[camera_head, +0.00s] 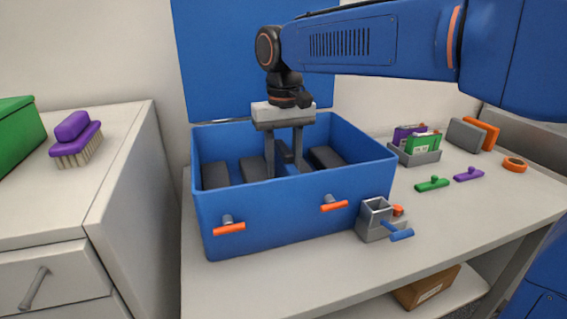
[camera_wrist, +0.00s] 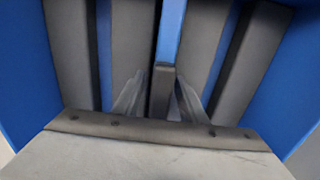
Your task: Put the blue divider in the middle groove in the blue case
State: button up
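The blue case (camera_head: 285,222) stands on the bench with its lid up at the back. Several dark grey slabs lie inside, with narrow gaps between them. A blue divider (camera_head: 287,167) stands near the middle of the case, between slabs. In the wrist view it shows as a bright blue strip (camera_wrist: 171,32) with a dark grey tab (camera_wrist: 162,90) at its near end. My gripper (camera_head: 284,172) points down into the case. Its fingers, also in the wrist view (camera_wrist: 160,92), stand on both sides of the tab with small gaps visible. The divider's lower edge and the groove are hidden.
A grey holder with a blue lever (camera_head: 377,222) stands close by the case's front right corner. A grey tray (camera_head: 415,156) with purple and green packs, small handled tools and an orange ring (camera_head: 514,164) lie to the right. A brush (camera_head: 76,140) sits on the left cabinet.

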notch_tip(320, 180, up, 12)
jog(key=shift+r, duration=0.15)
dwell(0.5)
